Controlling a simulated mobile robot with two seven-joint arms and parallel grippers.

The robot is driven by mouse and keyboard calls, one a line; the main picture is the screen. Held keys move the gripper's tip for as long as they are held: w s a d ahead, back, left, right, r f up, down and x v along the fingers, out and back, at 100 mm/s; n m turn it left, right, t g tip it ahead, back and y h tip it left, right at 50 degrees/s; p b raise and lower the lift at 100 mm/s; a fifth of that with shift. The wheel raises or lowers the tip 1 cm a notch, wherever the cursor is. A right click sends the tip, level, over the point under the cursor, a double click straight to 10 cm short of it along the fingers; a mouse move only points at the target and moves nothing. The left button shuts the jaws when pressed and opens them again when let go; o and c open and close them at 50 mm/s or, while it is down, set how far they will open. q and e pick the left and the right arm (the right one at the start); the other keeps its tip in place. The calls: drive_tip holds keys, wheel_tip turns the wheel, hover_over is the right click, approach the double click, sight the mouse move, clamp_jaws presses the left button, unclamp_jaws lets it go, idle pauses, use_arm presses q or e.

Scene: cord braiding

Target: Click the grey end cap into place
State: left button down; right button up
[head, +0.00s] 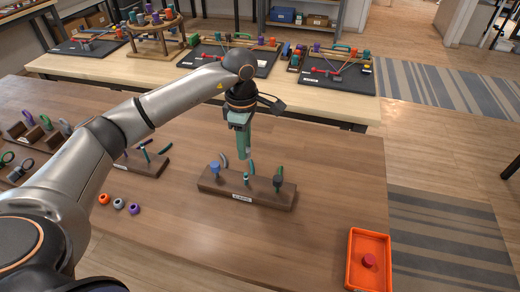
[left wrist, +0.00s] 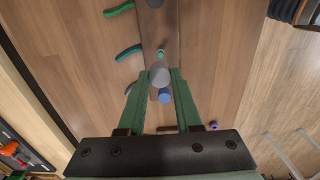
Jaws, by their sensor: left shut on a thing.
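My left gripper (head: 243,156) has green fingers pointing down and hangs above the back of a labelled wooden stand (head: 232,193). In the left wrist view its fingertips (left wrist: 160,80) are shut on a light grey round end cap (left wrist: 159,72); in the head view the fingers hide this cap. The stand carries a blue cap (head: 215,167) at its left, a teal-topped cord end (head: 246,178) in the middle and a dark grey cap (head: 277,182) at its right. The blue cap (left wrist: 165,96) also shows below the fingertips. My right gripper is in neither view.
An orange tray (head: 352,270) with a red piece (head: 369,261) sits front right. The table between stand and tray is clear.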

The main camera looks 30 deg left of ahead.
sight(246, 174)
use_arm(q)
drive_tip(key=shift+s+a+f+b, duration=0.1)
drive_tip(key=shift+f+b, duration=0.55)
drive_tip(key=shift+f, duration=0.15)
drive_tip(key=shift+f+b, duration=1.9)
drive_tip(key=shift+f, duration=0.8)
drive_tip(key=c, duration=1.2)
unclamp_jaws()
clamp_jaws()
drive_tip(key=shift+f+b, duration=0.65)
drive_tip(key=shift+f, duration=0.25)
drive_tip(key=o, duration=0.7)
unclamp_jaws()
